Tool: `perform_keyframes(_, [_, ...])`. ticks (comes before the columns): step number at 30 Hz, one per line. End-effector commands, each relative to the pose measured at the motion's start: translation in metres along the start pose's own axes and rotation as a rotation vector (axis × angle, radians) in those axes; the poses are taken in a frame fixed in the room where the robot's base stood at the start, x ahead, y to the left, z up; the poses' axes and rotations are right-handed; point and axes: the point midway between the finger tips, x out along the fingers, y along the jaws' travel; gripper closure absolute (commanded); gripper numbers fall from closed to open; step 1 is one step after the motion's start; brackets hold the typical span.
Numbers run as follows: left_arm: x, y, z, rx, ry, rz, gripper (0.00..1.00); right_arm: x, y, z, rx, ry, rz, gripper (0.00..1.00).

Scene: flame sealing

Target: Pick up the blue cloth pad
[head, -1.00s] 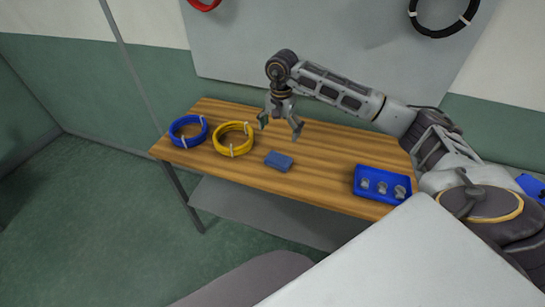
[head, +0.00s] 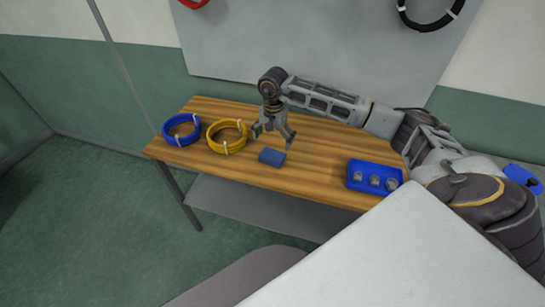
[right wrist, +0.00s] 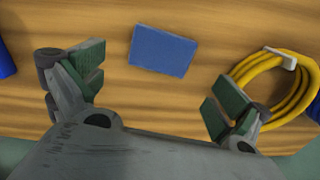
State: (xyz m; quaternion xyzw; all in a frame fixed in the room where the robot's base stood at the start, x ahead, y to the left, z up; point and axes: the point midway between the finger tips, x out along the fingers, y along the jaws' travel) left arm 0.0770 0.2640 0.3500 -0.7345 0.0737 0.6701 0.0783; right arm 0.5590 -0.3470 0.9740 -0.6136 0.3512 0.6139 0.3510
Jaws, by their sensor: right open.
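The blue cloth pad (head: 272,157) lies flat on the wooden table, near its front edge, in the head view. In the right wrist view the pad (right wrist: 162,51) is a blue rectangle, slightly turned, ahead of and between the two fingers. My right gripper (head: 271,136) is open and empty, pointing down just above and behind the pad. In the right wrist view the fingers of the right gripper (right wrist: 156,92) are spread wide on either side, apart from the pad. My left gripper is not in view.
A yellow cable coil (head: 227,136) lies close left of the pad, near one finger in the right wrist view (right wrist: 283,92). A blue coil (head: 182,130) lies farther left. A blue tray (head: 375,164) with small grey parts stands right. Bare table (head: 318,174) lies between pad and tray.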

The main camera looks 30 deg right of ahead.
Motion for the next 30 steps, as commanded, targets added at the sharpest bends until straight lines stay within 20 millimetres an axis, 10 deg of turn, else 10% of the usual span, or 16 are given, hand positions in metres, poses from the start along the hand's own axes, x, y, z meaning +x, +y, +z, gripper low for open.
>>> perform_keyframes(30, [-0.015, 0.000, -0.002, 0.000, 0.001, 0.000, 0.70, 0.050, -0.001, 0.003, 0.000, -0.003, 0.002, 0.00])
